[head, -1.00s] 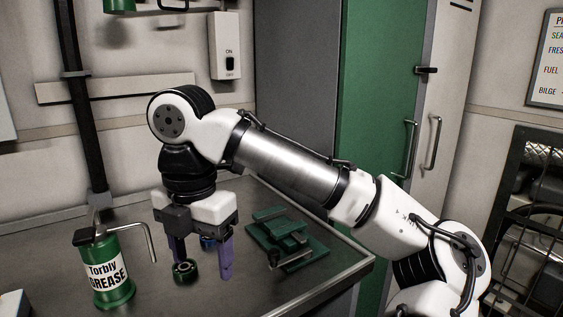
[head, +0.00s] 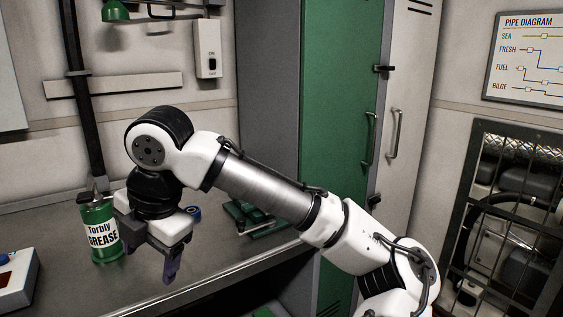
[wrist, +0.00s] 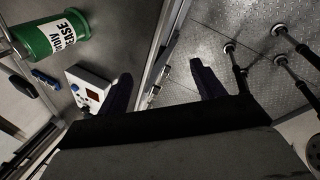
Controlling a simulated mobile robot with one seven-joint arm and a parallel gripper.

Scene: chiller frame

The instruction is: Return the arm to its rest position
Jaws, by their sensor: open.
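My gripper (head: 170,264) hangs fingers down near the front edge of the steel bench in the head view. One purple finger shows clearly there. In the wrist view my gripper (wrist: 160,78) has its two dark fingers wide apart with nothing between them. The fingers point past the bench edge, with the metal floor in sight beyond. My arm is bent, with its elbow joint high above the bench.
A green grease can (head: 100,232) stands close left of my gripper. A blue ring (head: 195,213) and a green vise-like block (head: 250,216) are behind it. A white control box (head: 15,280) is at left. Lockers (head: 340,120) and a barred frame (head: 505,220) stand right.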

